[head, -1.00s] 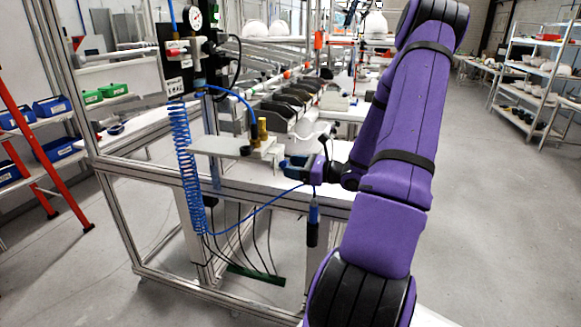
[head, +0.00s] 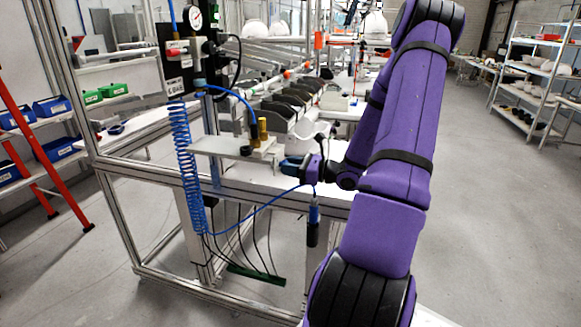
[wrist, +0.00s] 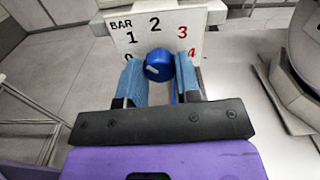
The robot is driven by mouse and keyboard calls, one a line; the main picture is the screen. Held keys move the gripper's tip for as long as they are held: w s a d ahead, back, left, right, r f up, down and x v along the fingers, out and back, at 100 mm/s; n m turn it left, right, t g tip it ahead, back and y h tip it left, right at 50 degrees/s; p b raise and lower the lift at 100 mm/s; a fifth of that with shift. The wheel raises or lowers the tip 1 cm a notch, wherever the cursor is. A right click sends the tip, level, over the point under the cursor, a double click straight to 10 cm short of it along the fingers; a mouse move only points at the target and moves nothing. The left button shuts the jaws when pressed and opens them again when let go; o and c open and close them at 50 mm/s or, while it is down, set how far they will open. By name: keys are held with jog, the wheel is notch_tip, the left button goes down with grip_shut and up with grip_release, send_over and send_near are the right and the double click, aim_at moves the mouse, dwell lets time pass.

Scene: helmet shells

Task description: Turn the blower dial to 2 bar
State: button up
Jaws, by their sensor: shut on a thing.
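The blower dial is a round blue knob (wrist: 158,64) in front of a white scale plate (wrist: 155,33) in the wrist view. The plate reads BAR, with 1 at left, 2 at top, 3 and 4 in red at right, and a partly covered figure at lower left. My gripper (wrist: 159,72) has its two blue pads on either side of the knob and is shut on it. A pale mark shows on the knob's near side; I cannot tell which number the dial points to. In the head view my gripper (head: 291,163) is at the bench edge and the knob is not clear.
Brass fittings (head: 262,130) and a grey plate (head: 220,146) stand just left of my gripper. A coiled blue hose (head: 181,150) hangs at left. A pressure gauge (head: 195,17) is above. Dark curved shells (head: 290,97) line the bench behind. The floor at right is open.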

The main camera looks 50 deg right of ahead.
jog(key=shift+m, duration=4.2)
jog(key=o, duration=0.9)
jog(key=shift+o, duration=0.2)
jog(key=v, duration=1)
jog(key=shift+s, duration=0.4)
jog(key=shift+d, duration=0.1)
